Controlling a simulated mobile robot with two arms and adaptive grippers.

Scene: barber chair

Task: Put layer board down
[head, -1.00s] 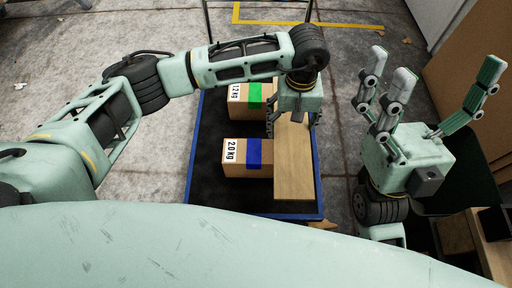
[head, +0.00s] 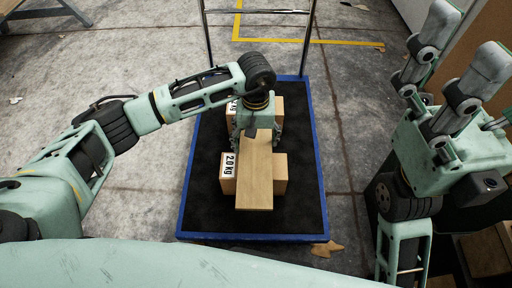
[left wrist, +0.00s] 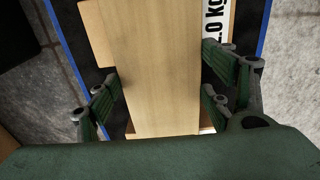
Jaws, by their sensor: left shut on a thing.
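The layer board (head: 256,180) is a long pale wooden plank lying lengthwise over the two cardboard boxes. My left gripper (head: 256,138) is shut on it from above, near its far part. In the left wrist view the board (left wrist: 152,60) runs between the finger pairs. The near box (head: 281,172) is labelled 2.0 kg, and its left and right sides stick out from under the board. The far box (head: 279,105) is mostly hidden by my arm. I cannot tell whether the board touches the boxes. My right gripper (head: 458,62) is raised at the right, fingers spread and empty.
The boxes stand on a black cart deck with a blue rim (head: 317,150) and a metal handle (head: 308,35) at the far end. The deck is bare on both sides. Brown panels and a dark bin stand at the right.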

